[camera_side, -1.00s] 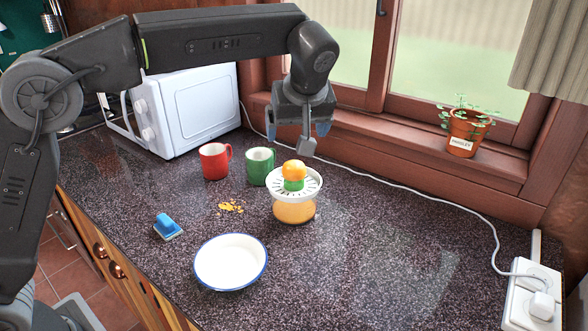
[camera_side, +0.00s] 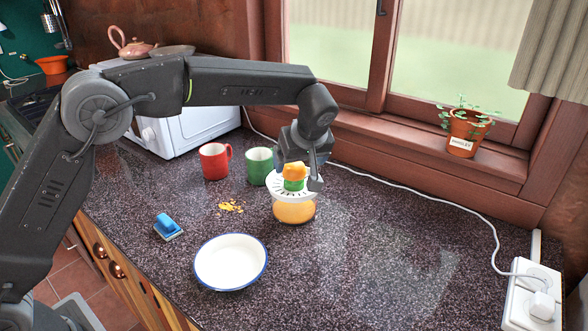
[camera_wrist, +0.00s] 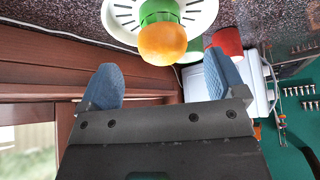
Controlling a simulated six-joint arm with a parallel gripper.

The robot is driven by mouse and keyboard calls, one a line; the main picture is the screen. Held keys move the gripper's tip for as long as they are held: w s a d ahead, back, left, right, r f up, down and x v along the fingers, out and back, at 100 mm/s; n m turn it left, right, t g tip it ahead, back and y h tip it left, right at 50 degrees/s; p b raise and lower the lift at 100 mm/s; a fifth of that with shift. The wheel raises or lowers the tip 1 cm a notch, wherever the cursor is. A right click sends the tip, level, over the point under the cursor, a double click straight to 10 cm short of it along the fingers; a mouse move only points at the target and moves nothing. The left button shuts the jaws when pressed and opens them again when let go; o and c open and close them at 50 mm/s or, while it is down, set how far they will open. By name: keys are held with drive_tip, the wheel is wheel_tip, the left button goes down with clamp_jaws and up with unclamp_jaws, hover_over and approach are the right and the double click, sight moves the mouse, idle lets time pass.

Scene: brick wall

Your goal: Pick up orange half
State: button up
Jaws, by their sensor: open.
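The orange half (camera_side: 295,171) sits on the green cone (camera_side: 293,185) of a white-topped juicer (camera_side: 294,210) in the middle of the counter. In the wrist view the orange half (camera_wrist: 162,44) is at the top centre, beyond the fingertips. My gripper (camera_side: 300,180) is low over the juicer, with its fingers around or close beside the orange half; the side view does not show which. In the wrist view the two blue fingers of my gripper (camera_wrist: 163,78) are spread wide with nothing between them.
A green mug (camera_side: 260,166) and a red mug (camera_side: 214,161) stand left of the juicer. A white dish (camera_side: 231,262), a blue sponge brush (camera_side: 167,227) and orange scraps (camera_side: 231,207) lie in front. A white cable (camera_side: 430,199) runs behind. The right counter is clear.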

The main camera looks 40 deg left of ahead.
sight(296, 165)
drive_tip(key=shift+x, duration=1.9)
drive_tip(key=shift+a, duration=0.15)
drive_tip(key=shift+r, duration=0.1)
drive_tip(key=shift+c, duration=0.4)
drive_tip(key=c, duration=0.9)
